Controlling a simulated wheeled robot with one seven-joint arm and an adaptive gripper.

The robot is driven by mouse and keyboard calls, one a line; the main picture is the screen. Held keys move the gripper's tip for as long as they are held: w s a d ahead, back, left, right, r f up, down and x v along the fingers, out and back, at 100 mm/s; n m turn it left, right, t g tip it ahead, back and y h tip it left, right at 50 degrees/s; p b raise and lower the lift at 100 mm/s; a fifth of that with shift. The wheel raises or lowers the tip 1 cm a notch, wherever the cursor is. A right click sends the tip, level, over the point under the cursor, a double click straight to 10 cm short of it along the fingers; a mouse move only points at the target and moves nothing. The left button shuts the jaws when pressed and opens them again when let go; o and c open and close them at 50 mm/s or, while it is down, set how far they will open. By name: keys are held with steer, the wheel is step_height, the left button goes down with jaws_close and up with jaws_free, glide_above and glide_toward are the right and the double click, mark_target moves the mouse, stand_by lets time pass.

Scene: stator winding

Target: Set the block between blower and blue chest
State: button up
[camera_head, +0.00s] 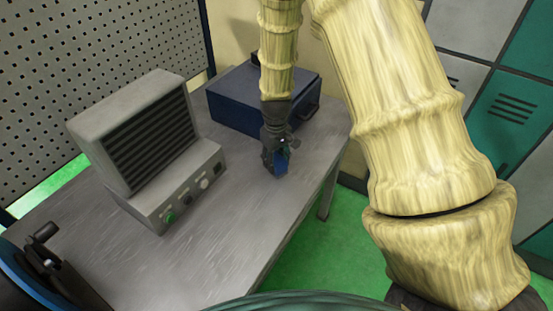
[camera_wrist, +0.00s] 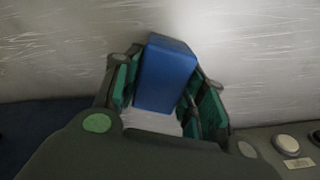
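The blue block (camera_head: 281,161) shows just under my gripper (camera_head: 277,148) in the head view. In the wrist view, the block (camera_wrist: 166,75) sits between the green-padded fingers of my gripper (camera_wrist: 163,92), which appear closed on its two sides. The grey blower (camera_head: 145,145), with a slatted front and knobs, stands to the left; its knob panel (camera_wrist: 300,148) shows at lower right in the wrist view. The dark blue chest (camera_head: 235,105) stands behind my gripper. The block is over the table strip between them, toward the right; I cannot tell whether it touches the tabletop.
The grey metal table (camera_head: 235,225) is clear in front of the blower and to the right. A dark clamp-like item (camera_head: 60,275) is at the lower left. A perforated panel (camera_head: 90,60) rises behind; green lockers (camera_head: 510,110) stand at right.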

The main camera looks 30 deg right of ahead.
mark_target(276, 158)
steer(key=o, duration=0.3)
steer(key=shift+r, duration=0.1)
step_height(276, 158, up, 12)
steer(key=b, duration=0.3)
stand_by(0.5)
